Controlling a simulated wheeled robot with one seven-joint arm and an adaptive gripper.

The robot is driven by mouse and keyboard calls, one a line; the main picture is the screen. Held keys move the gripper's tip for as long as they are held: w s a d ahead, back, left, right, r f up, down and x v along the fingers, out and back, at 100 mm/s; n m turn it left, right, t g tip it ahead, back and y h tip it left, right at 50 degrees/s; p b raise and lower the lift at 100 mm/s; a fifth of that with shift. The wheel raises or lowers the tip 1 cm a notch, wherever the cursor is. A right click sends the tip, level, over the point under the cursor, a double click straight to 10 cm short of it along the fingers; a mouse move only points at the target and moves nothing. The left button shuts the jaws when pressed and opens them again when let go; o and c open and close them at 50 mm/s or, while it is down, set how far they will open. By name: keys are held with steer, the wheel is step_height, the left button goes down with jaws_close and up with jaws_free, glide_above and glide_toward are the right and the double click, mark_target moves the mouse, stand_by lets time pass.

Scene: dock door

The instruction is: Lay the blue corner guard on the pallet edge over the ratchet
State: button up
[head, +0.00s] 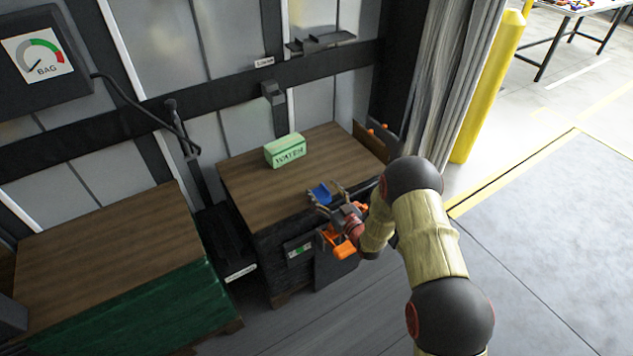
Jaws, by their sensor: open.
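The blue corner guard (321,194) lies at the front edge of the right pallet load's wooden top (250,195). My gripper (326,201) is open right at the guard, with its fingers on either side of it. I cannot tell whether the fingers touch it. An orange piece (343,246), perhaps the ratchet, shows on the front side of the load just below my gripper. My gripper and wrist hide part of that edge.
A green box marked WATER (285,150) stands on the same top behind the guard. A second load with a wooden top (110,262) stands at left, with a dark gap between. A gauge marked BAG (42,58) hangs upper left. Open floor (560,240) lies at right.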

steer(key=p+v, duration=0.1)
steer(key=v, duration=0.6)
steer(key=w+d+r+m+g+h, duration=0.1)
steer(key=w+d+r+h, duration=0.15)
steer(key=r, duration=0.55)
steer(key=w+d+r+h, duration=0.2)
steer(key=d+r+h, duration=0.15)
steer(key=r, duration=0.45)
steer(key=s+d+r+m+g+h, duration=0.2)
steer(key=s+d+r+h, duration=0.1)
steer(key=s+d+r, duration=0.65)
steer(key=s+d+r+m+g+h, duration=0.1)
steer(key=s+r+g, duration=0.1)
steer(key=s+r, duration=0.35)
steer(key=s+d+r+m+g, duration=0.1)
steer(key=s+r, duration=0.1)
steer(key=s, duration=0.7)
steer(key=s+a+m+g, duration=0.1)
steer(key=s+g, duration=0.2)
steer(key=s, duration=1.8)
steer(key=shift+s+r+m, duration=0.2)
steer(key=shift+s+m, duration=0.05)
steer(key=shift+m, duration=0.15)
